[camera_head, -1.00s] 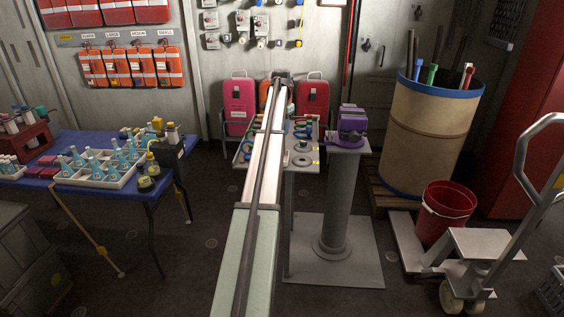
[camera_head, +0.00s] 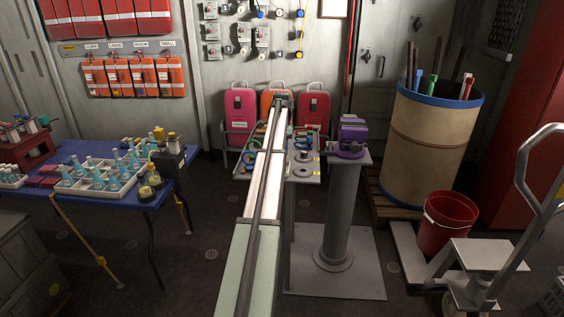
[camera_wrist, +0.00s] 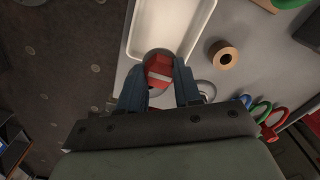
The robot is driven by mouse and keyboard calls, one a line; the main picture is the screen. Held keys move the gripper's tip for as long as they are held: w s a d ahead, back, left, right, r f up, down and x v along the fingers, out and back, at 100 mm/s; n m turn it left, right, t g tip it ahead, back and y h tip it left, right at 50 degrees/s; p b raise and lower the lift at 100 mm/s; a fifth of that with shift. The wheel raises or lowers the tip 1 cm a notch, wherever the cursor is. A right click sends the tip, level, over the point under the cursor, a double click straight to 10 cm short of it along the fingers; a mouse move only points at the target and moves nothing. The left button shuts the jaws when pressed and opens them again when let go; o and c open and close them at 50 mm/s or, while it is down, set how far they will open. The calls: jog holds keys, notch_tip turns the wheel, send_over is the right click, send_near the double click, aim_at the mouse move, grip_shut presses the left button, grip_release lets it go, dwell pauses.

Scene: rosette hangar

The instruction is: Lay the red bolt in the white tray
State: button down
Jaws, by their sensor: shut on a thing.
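In the wrist view my gripper (camera_wrist: 159,82) is shut on the red bolt (camera_wrist: 158,70), which shows as a red block-like head between the two dark blue fingers. The rest of the bolt is hidden. The white tray (camera_wrist: 131,38), long with a raised rim, lies just ahead of the fingertips. The bolt overlaps the tray's near end in the picture; I cannot tell its height above it. In the head view my gripper is at the far end of my arm, over the grey table (camera_head: 304,180); bolt and tray cannot be made out there.
Beside the tray are a brown ring (camera_wrist: 223,54) and green and red handled tools (camera_wrist: 272,122). A purple vise (camera_head: 351,137) on a pedestal stands right of the table. A blue table (camera_head: 150,200) with flasks is at left. A barrel (camera_head: 432,145) and red bucket (camera_head: 448,222) stand right.

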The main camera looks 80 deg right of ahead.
jog(key=shift+f, duration=2.8)
jog(key=shift+f, duration=0.6)
jog(key=c, duration=0.8)
grip_release()
notch_tip(320, 180, up, 13)
jog(key=shift+r, duration=0.1)
